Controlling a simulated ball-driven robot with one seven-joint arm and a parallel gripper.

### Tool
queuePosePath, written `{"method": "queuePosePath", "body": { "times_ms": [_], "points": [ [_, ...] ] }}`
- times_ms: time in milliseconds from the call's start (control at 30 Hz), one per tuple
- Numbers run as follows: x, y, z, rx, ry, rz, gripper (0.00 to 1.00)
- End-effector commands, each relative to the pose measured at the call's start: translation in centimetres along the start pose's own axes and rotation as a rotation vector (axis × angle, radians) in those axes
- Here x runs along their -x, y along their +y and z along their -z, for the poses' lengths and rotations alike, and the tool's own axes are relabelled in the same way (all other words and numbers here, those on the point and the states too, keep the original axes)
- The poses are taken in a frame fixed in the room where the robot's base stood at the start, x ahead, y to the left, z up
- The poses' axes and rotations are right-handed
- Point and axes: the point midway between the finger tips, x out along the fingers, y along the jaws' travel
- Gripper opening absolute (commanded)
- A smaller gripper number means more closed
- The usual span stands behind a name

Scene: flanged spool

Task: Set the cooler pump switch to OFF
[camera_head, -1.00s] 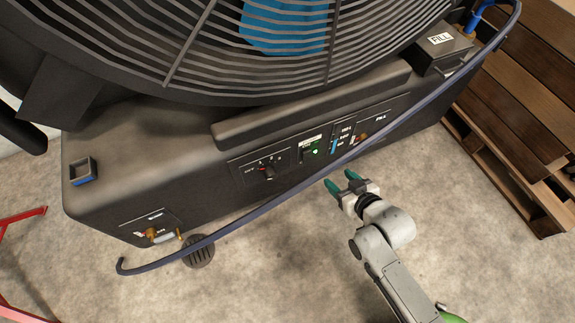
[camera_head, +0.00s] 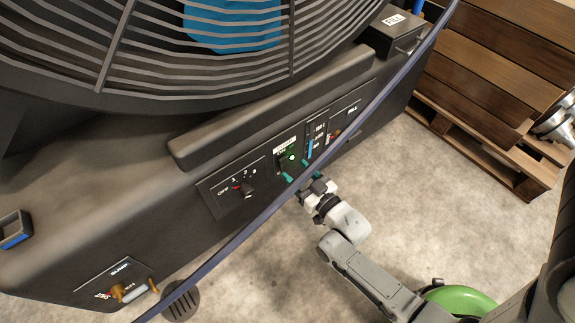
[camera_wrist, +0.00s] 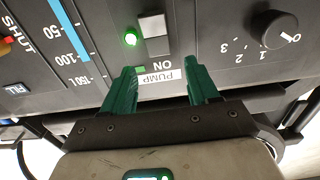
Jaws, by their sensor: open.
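The cooler pump switch (camera_wrist: 153,38) is a small rocker in the wrist view, with a light grey face and a dark part. Beside it a green lamp (camera_wrist: 130,38) is lit. The words ON and PUMP (camera_wrist: 158,78) are printed just below it in that view. The lamp also shows lit in the head view (camera_head: 291,157). My gripper (camera_wrist: 160,82) is open and empty, its teal fingers spread on either side of the PUMP label. In the head view my gripper (camera_head: 302,177) is close in front of the pump panel; contact cannot be told.
A speed knob (camera_wrist: 279,29) with numbers is beside the switch, and a water-level gauge (camera_wrist: 68,30) is on its other side. Wooden pallets (camera_head: 490,60) stand at the right. Concrete floor is open between.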

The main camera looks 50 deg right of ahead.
Motion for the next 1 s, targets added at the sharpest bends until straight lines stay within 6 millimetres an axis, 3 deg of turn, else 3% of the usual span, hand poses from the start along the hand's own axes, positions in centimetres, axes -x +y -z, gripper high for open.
{"method": "queuePosePath", "body": {
  "times_ms": [100, 300, 667, 1000],
  "points": [
    [-2.1, 0.0, -0.1, -0.001, 0.002, 0.0, 0.6],
    [-4.1, 0.0, -0.1, 0.0, 0.001, 0.0, 0.6],
    [-4.6, 0.0, 0.0, 0.0, -0.002, 0.0, 0.6],
    [-4.6, 0.0, 0.0, 0.0, -0.001, 0.0, 0.29]
  ]
}}
